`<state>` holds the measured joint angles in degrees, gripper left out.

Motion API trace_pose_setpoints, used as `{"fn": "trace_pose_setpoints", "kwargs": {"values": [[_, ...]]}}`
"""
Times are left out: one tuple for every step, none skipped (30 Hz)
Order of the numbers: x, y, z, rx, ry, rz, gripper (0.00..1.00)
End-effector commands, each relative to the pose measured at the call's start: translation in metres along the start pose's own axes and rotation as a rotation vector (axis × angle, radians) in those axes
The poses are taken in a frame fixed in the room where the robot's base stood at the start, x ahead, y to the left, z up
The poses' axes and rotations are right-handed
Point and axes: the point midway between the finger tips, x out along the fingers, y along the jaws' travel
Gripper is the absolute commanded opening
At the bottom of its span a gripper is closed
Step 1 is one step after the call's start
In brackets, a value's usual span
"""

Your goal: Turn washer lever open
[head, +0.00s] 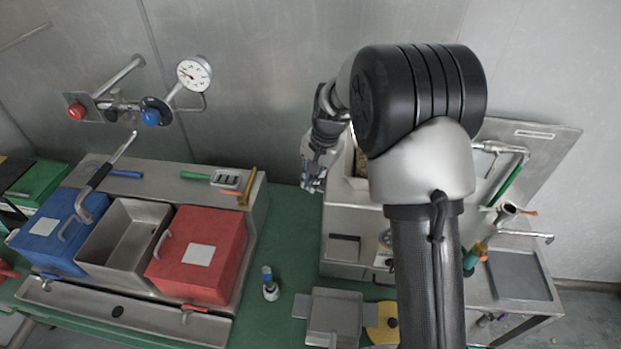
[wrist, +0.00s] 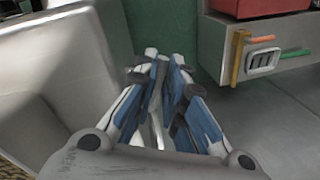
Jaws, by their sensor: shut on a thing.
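My gripper (head: 313,186) points down at the left edge of the metal machine (head: 345,225) in the head view. In the wrist view my gripper (wrist: 165,62) has its blue-padded fingers close together on a pale, narrow metal piece (wrist: 157,105). I cannot tell whether this piece is the washer lever, as the fingers hide most of it. On the back wall are a red knob (head: 76,111) and a blue knob (head: 152,116) on pipes.
A blue box (head: 58,232) and a red box (head: 205,235) flank the sink. A ledge with a yellow bar (head: 247,188) and small tools lies left of my gripper. A small blue-topped bottle (head: 270,285) stands on the green counter (head: 290,235). My arm hides part of the machine.

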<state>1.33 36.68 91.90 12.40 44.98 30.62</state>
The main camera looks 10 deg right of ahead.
Motion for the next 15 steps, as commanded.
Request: {"fn": "trace_pose_setpoints", "kwargs": {"values": [[-0.0004, -0.0004, -0.0003, 0.000, 0.001, -0.001, 0.00], [-0.0004, -0.0004, -0.0003, 0.000, 0.001, -0.001, 0.00], [-0.0004, -0.0005, -0.0003, 0.000, 0.001, -0.001, 0.12], [-0.0004, -0.0005, -0.0003, 0.000, 0.001, -0.001, 0.14], [-0.0004, -0.0004, -0.0002, 0.001, 0.001, -0.001, 0.16], [-0.0003, -0.0004, -0.0002, 0.001, 0.001, -0.001, 0.19], [-0.0003, -0.0004, -0.0002, 0.001, 0.001, -0.001, 0.21], [-0.0003, -0.0004, -0.0002, 0.001, 0.001, -0.001, 0.23], [-0.0002, -0.0004, -0.0001, 0.001, 0.001, -0.001, 0.26], [-0.0002, -0.0003, -0.0001, 0.001, 0.001, 0.000, 0.28], [-0.0001, -0.0002, -0.0001, 0.001, 0.001, 0.000, 0.30], [0.0000, 0.0000, 0.0000, 0.001, 0.000, 0.000, 0.31], [0.0001, 0.0002, 0.0000, 0.001, 0.000, 0.001, 0.31], [0.0002, 0.0003, 0.0001, 0.001, 0.000, 0.001, 0.31], [0.0004, 0.0005, 0.0002, 0.001, -0.001, 0.001, 0.31]]}}
